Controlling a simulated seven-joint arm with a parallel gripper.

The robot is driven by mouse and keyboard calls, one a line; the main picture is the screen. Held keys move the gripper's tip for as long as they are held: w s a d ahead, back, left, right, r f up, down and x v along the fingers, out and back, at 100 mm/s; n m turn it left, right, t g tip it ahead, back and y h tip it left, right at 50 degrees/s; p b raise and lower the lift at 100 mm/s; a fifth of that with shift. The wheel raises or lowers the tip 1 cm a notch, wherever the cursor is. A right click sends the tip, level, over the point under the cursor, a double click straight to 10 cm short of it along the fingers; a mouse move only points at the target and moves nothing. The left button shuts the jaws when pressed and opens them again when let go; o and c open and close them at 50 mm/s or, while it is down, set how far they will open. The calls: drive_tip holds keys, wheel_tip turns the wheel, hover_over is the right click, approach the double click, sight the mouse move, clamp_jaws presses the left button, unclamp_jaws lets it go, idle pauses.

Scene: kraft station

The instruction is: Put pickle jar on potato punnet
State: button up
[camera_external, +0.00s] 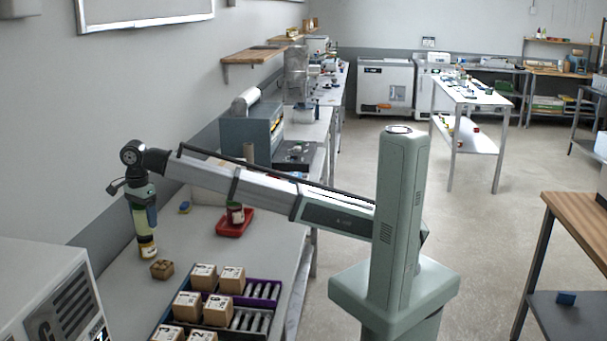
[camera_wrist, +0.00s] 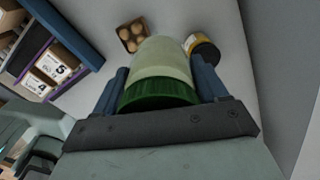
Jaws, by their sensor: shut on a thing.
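The pickle jar (camera_wrist: 160,75), pale green with a dark green lid, is between the two blue fingers of my gripper (camera_wrist: 162,88) in the wrist view. My gripper (camera_external: 143,208) is shut on it, and its pale green body (camera_external: 147,216) hangs below the wrist in the external view. The potato punnet (camera_external: 162,269) is a small brown box of round potatoes on the bench, lower and to the right of the jar. It also shows in the wrist view (camera_wrist: 131,36), just beyond the jar and apart from it.
A yellow-labelled jar (camera_external: 147,249) with a dark lid (camera_wrist: 203,48) stands close to the punnet. A purple and dark crate (camera_external: 254,301) with numbered boxes is at the front. A red tray (camera_external: 232,229) holds another jar (camera_external: 236,212). A blue item (camera_external: 185,207) lies on the bench.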

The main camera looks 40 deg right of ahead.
drive_tip(key=s+n, duration=0.2)
drive_tip(key=s, duration=0.2)
drive_tip(key=n, duration=0.4)
hover_over(161, 264)
drive_tip(key=shift+f, duration=4.7)
drive_tip(key=shift+f, duration=0.1)
drive_tip(key=o, duration=1.4)
drive_tip(key=shift+o, duration=0.2)
wheel_tip(161, 264, up, 12)
